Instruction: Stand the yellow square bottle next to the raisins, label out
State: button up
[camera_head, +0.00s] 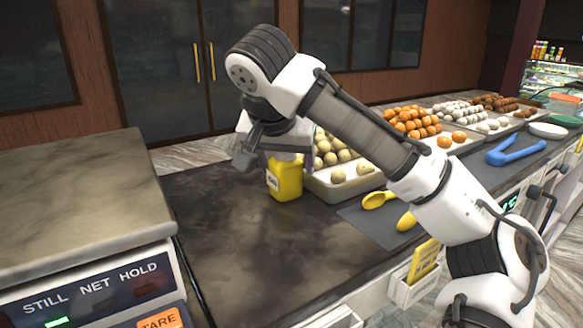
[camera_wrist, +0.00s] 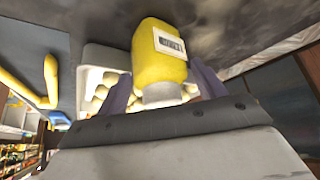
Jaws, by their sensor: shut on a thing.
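The yellow square bottle (camera_head: 287,182) is upright at the counter's middle, beside the tray of pale round sweets. My gripper (camera_head: 279,157) is shut on its upper part from above. A white label shows on the bottle's left-hand face in the head view. In the wrist view the bottle (camera_wrist: 160,58) lies between the two fingers (camera_wrist: 162,90), its label facing up and right. I cannot tell whether its base touches the counter. I cannot make out any raisins in either view.
A scale (camera_head: 80,200) fills the left. The dark counter (camera_head: 225,235) is clear in front of the bottle. Right of it are a tray of pale sweets (camera_head: 335,190), yellow scoops (camera_head: 378,200), orange sweets (camera_head: 412,122) and blue tongs (camera_head: 515,151). My arm hides part of the trays.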

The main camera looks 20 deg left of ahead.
jog(key=shift+s+a+r, duration=0.1)
jog(key=shift+s, duration=0.15)
jog(key=o, duration=1)
jog(key=shift+w+f, duration=0.1)
jog(key=shift+f, duration=0.15)
jog(key=shift+o, duration=0.6)
jog(key=shift+r, duration=0.1)
